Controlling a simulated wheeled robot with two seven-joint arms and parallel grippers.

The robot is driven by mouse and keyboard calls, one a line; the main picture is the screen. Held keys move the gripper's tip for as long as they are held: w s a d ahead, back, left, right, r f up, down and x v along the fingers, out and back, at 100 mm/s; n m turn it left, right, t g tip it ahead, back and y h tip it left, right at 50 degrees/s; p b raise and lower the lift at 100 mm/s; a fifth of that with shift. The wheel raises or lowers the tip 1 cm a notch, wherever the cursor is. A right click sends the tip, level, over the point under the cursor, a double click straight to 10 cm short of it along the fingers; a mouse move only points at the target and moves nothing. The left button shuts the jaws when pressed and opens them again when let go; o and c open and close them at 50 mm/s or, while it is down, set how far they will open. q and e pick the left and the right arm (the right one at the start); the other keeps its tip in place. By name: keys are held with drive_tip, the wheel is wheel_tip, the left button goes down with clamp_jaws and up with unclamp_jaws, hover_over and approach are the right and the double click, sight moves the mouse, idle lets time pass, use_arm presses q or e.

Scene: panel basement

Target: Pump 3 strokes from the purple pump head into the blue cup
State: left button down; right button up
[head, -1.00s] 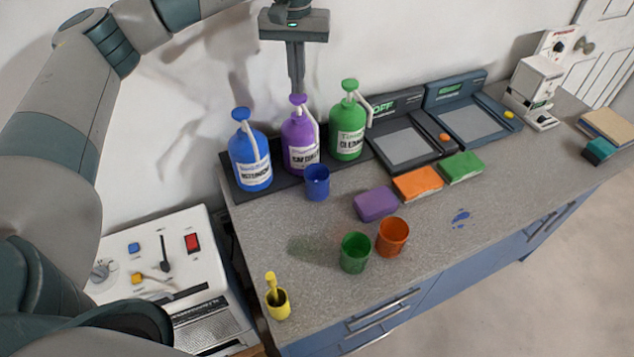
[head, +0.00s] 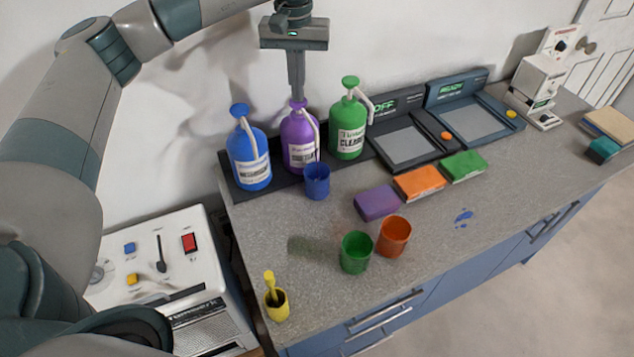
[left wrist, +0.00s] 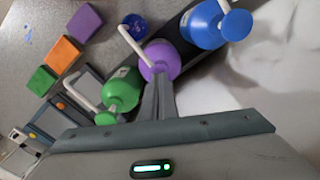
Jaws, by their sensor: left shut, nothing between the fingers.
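The purple bottle (head: 298,140) stands between a blue and a green pump bottle. Its purple pump head (head: 298,104) sits low, close to the bottle's shoulder, and shows in the left wrist view (left wrist: 160,58). My left gripper (head: 298,97) is shut and empty, pointing down with its fingertips on the pump head; it also shows in the left wrist view (left wrist: 160,80). The white nozzle reaches toward the blue cup (head: 317,184), upright just in front of the bottle. The cup also shows in the left wrist view (left wrist: 134,24). Its contents cannot be made out. My right gripper is not in view.
The blue bottle (head: 248,160) and green bottle (head: 347,130) stand close on either side. Green (head: 355,254), orange (head: 393,238) and yellow (head: 277,305) cups stand nearer the front. Sponges and two scales (head: 408,145) lie to the right.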

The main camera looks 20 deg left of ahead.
use_arm(q)
drive_tip(key=shift+f, duration=0.1)
idle(0.3)
drive_tip(key=shift+r+p, duration=0.75)
drive_tip(key=shift+r, duration=0.9)
wheel_tip(320, 180, up, 6)
drive_tip(key=p, duration=0.3)
drive_tip(key=shift+r, duration=0.15)
idle(0.5)
